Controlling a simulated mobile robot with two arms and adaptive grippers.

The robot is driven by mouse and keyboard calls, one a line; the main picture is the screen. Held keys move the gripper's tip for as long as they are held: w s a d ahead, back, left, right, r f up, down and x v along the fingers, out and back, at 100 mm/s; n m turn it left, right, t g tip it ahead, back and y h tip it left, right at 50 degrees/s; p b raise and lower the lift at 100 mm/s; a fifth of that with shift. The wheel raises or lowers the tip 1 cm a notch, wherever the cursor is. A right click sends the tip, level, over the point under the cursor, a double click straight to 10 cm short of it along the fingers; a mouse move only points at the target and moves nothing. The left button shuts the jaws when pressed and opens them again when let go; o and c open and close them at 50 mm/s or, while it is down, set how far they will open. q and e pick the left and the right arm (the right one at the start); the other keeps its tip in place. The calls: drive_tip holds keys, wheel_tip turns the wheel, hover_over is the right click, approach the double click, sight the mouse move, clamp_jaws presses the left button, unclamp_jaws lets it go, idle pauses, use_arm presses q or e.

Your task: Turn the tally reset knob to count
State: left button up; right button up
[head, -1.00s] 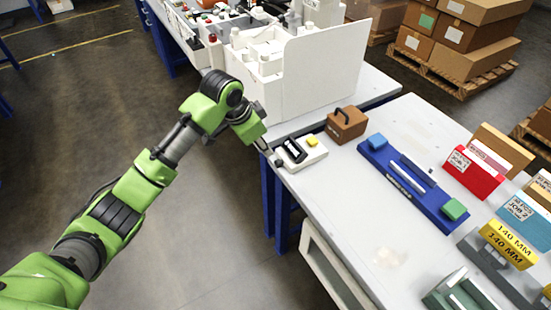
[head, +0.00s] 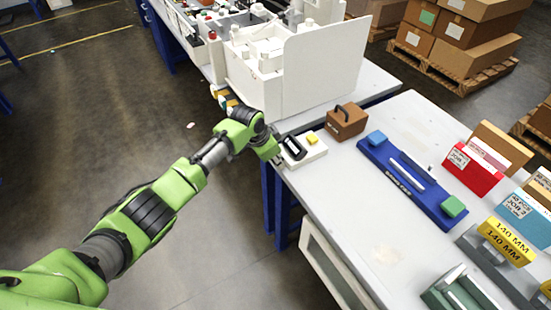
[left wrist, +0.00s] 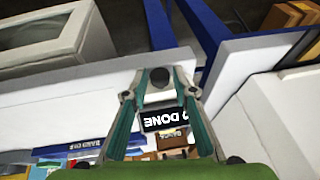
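The tally unit is a small white box with a dark display (head: 294,149) and a yellow button (head: 312,138), at the table's left edge in the head view. In the left wrist view its black display (left wrist: 163,117) reads "DONE" upside down, between my fingers. My left gripper (left wrist: 160,82) is close to the box. Its fingers rise on both sides of a grey piece with a dark round spot; I cannot tell if this is the reset knob or part of the gripper. My right gripper is not in view.
A tall white machine housing (head: 320,75) stands behind, and a brown block with a handle (head: 346,121) sits beside the box. A blue tray (head: 425,195) and job folders (head: 472,172) are to the right. The table's near middle is clear.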

use_arm(q)
clamp_jaws()
drive_tip(key=shift+w+g+h+b, duration=0.1)
drive_tip(key=shift+g+h+b, duration=0.2)
drive_tip(key=shift+g+b, duration=0.35)
unclamp_jaws()
drive_tip(key=shift+a, duration=0.1)
